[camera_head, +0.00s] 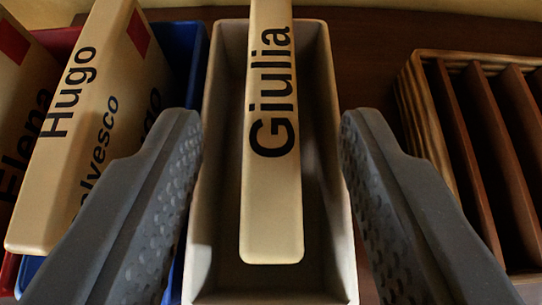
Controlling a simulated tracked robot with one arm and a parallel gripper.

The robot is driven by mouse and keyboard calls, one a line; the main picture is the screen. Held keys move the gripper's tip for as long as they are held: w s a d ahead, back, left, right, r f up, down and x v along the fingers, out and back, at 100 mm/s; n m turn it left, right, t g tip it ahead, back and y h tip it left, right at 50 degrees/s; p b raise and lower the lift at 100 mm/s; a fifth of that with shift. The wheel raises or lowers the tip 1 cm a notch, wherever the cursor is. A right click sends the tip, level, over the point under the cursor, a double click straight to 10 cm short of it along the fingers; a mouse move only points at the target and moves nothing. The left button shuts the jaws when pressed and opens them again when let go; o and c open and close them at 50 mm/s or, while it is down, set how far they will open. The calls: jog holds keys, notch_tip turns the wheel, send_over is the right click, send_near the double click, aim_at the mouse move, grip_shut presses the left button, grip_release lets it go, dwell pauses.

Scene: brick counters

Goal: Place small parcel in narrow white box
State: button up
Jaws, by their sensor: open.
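The small parcel (272,190) is tan and slim, with "Giulia" in black letters on its upper face. It stands inside the narrow white box (199,270), with the box's inner walls showing on both sides of it and the box floor in front. My gripper (271,125) is open, one grey textured finger on each side of the box and parcel. Neither finger touches the parcel. The parcel's far end is cut off by the top of the picture.
A blue box (190,48) on the left holds a larger parcel marked "Hugo" (95,110). A parcel marked "Elena" (20,110) stands in a red box (62,40) at the far left. A slatted wooden rack (425,95) stands on the right. Brown counter shows between.

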jog(key=s+r+t, duration=0.1)
jog(key=s+r, duration=0.5)
jog(key=r, duration=0.8)
jog(key=s+r+t, duration=0.1)
jog(key=s+r, duration=0.6)
jog(key=r, duration=0.7)
jog(key=s+r+t+p, duration=0.1)
jog(key=s+r, duration=0.5)
jog(key=r, duration=0.8)
jog(key=shift+s+r, duration=0.2)
jog(key=shift+s, duration=0.15)
jog(key=shift+d, duration=0.1)
